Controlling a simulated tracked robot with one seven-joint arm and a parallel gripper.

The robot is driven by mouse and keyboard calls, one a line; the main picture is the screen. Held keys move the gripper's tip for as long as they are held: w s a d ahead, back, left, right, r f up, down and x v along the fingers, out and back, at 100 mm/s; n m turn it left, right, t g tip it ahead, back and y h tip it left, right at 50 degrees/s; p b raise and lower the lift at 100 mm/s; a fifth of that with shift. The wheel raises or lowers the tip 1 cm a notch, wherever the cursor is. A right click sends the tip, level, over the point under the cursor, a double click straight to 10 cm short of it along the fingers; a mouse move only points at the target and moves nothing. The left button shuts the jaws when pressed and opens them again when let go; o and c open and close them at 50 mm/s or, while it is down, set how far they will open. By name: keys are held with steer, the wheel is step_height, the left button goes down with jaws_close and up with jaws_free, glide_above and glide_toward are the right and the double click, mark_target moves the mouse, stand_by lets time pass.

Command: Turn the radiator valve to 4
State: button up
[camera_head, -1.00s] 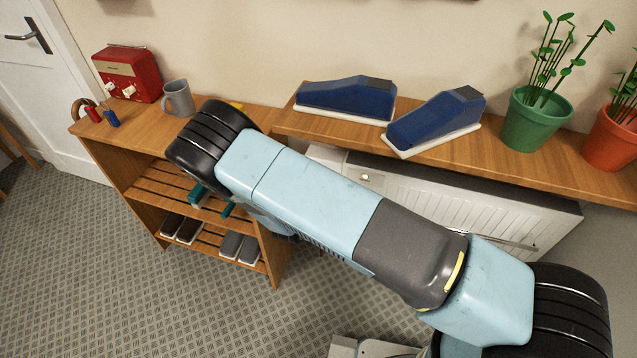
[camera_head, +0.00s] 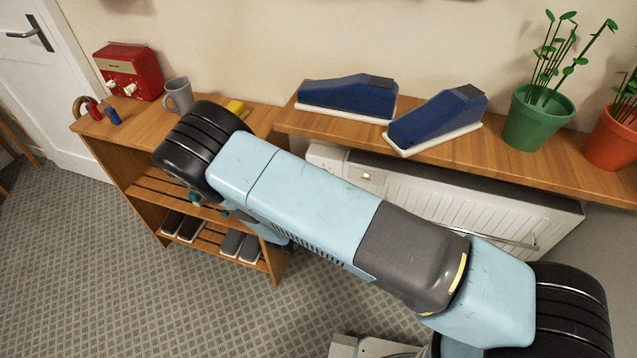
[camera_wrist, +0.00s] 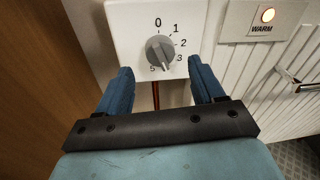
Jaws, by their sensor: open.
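The radiator valve is a round grey knob (camera_wrist: 160,50) on a white plate (camera_wrist: 125,25) in the wrist view. Dark 0, 1, 2, 3 and 5 stand around it. A pale bar on the knob points down, slightly right, between 3 and 5; no 4 is readable there. My gripper (camera_wrist: 160,65) is open, its blue fingers to the lower left and lower right of the knob, with a gap on both sides. The knob lies beyond the fingertips and is not held. In the head view my arm hides the knob and most of the gripper.
The white radiator (camera_head: 480,205) is under a wooden shelf (camera_head: 560,165) with two blue objects and plants. A lit lamp (camera_wrist: 268,15) marked WARM is right of the plate. A wooden rack (camera_head: 130,130) stands left, holding a red radio (camera_head: 130,72) and a grey mug (camera_head: 178,95).

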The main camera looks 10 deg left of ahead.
steer(key=s+a, duration=0.1)
steer(key=s, duration=0.8)
steer(key=shift+s+a+r, duration=0.3)
steer(key=shift+s+r, duration=0.05)
steer(key=shift+s, duration=0.1)
